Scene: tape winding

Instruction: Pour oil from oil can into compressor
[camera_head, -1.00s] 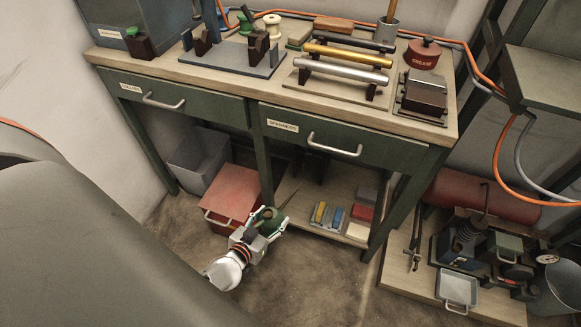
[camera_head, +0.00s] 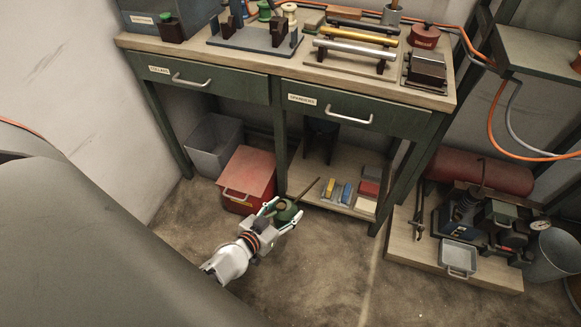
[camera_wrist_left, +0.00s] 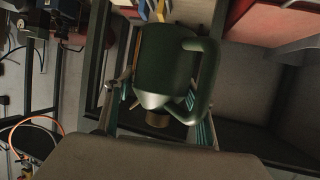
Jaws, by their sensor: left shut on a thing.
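My left gripper (camera_head: 279,213) is shut on a dark green oil can (camera_head: 288,214), held low in front of the red box and the bench's lower shelf. A thin spout rises from the can toward the upper right in the head view. In the left wrist view the can (camera_wrist_left: 165,70) fills the middle, its looped handle on the right and a brass-coloured cap below, between the fingers. The compressor (camera_head: 475,215) stands on a low wooden platform at the right, with a red tank (camera_head: 485,174) behind it. My right gripper is not in view.
A workbench (camera_head: 250,72) with two drawers stands ahead. A red box (camera_head: 248,175) and a grey bin (camera_head: 212,145) are under its left part. A grey tray (camera_head: 458,258) and a bucket (camera_head: 553,253) are near the compressor. The floor in front is clear.

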